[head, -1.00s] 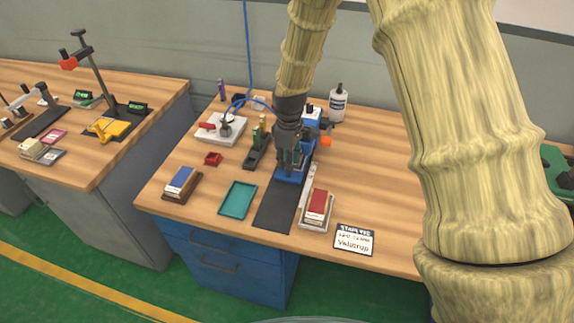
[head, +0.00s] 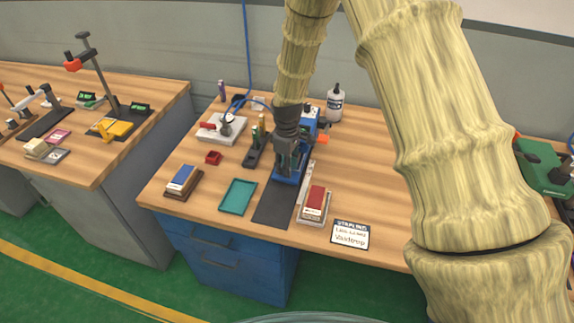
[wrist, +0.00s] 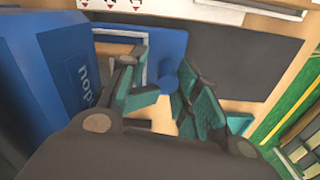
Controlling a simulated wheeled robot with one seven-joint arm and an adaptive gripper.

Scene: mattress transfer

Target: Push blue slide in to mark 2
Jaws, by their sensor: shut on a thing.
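The blue slide (wrist: 165,75), with a round blue knob, shows between my fingers in the wrist view. My gripper (head: 288,168) is shut on it; the green-padded fingers (wrist: 160,92) sit on either side of the knob. In the head view the blue base (head: 290,178) shows around the fingertips at the back end of a dark mat (head: 275,207). The blue machine body (wrist: 65,65) with white lettering fills the left of the wrist view. Mark 2 cannot be read in either view, and my gripper hides most of the slide in the head view.
A teal tray (head: 238,197) lies left of the mat. A red-topped block (head: 315,203) and a pale ruler-like strip (head: 305,184) lie to its right. A sign card (head: 350,235) is near the front edge. A white bottle (head: 335,104) stands behind.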

